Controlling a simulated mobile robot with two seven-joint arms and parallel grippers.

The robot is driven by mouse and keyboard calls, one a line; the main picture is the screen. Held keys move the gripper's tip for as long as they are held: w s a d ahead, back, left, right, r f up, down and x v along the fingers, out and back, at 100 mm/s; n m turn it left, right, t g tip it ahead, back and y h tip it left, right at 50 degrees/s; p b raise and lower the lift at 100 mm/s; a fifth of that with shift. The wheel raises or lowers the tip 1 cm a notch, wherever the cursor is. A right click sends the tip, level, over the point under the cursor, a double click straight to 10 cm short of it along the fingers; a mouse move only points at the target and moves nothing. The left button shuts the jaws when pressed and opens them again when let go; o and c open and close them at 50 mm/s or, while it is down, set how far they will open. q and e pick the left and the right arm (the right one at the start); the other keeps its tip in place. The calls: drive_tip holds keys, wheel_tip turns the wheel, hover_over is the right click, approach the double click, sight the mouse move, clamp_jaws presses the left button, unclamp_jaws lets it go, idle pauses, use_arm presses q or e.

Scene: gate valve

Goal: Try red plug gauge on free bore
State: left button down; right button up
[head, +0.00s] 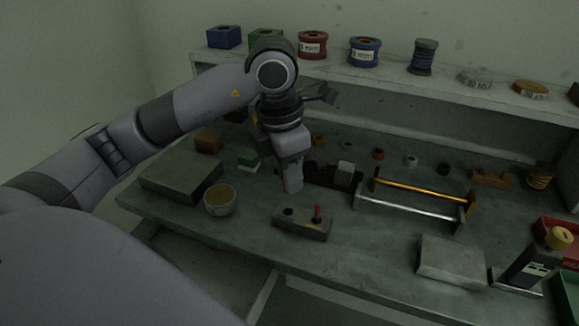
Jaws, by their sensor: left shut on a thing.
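A grey-brown block (302,228) lies near the front of the bench. A slim red plug (317,213) stands upright in its right part; a dark open bore (287,212) shows in its left part. My left gripper (292,186) points down above and behind the block, over the bore side. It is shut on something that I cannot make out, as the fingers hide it. The red plug stands apart from the fingers, to their right. I cannot tell whether the fingers are over the bore or behind it. My right gripper is not in view.
A bowl (220,201) and a flat box (181,179) stand left of the block. A rack with orange and silver bars (412,208) is at right. A grey slab (451,260) lies front right. Spools (364,51) line the shelf. Bench is clear just right of the block.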

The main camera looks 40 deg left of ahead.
use_arm(q)
drive_tip(key=shift+f+b, duration=1.35)
drive_tip(key=shift+f, duration=0.7)
drive_tip(key=shift+f+b, duration=0.6)
drive_tip(key=shift+f, duration=0.05)
drive_tip(key=shift+f+b, duration=0.25)
drive_tip(key=shift+b, duration=0.25)
idle(1.0)
drive_tip(key=shift+r+p, duration=2.2)
drive_tip(key=shift+r, duration=0.85)
